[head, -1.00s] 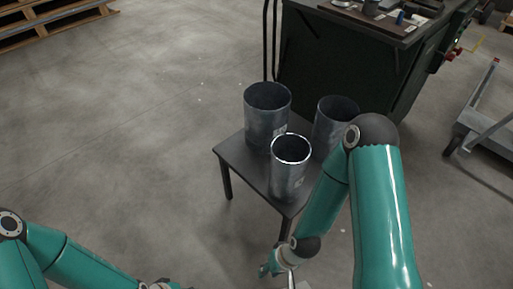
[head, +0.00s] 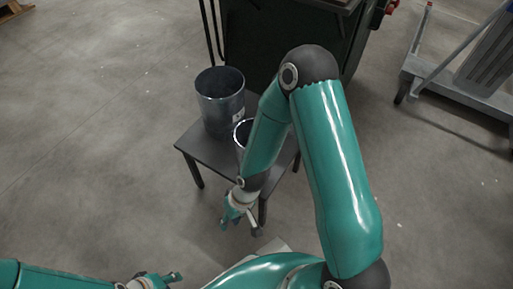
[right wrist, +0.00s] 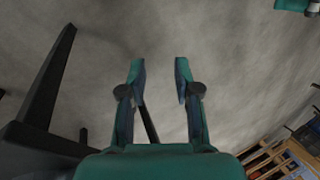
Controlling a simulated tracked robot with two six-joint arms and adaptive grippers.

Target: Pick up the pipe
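A dark grey metal pipe (head: 220,105) stands upright on the left of a small dark table (head: 205,150) in the head view. A second pipe (head: 241,132) stands nearer, mostly hidden behind my right arm. My right gripper (head: 240,226) hangs just in front of the table's near edge, below the second pipe in the picture. In the right wrist view its two fingers (right wrist: 160,68) are apart with only floor between them. My left gripper (head: 155,282) is at the bottom edge of the head view, partly cut off, away from the table; its opening is unclear.
A dark workbench (head: 285,40) stands behind the table. A grey trolley (head: 455,88) is at the upper right. The floor left of the table is clear. In the right wrist view a dark table leg (right wrist: 50,80) is at the left and wooden pallets (right wrist: 280,160) at the lower right.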

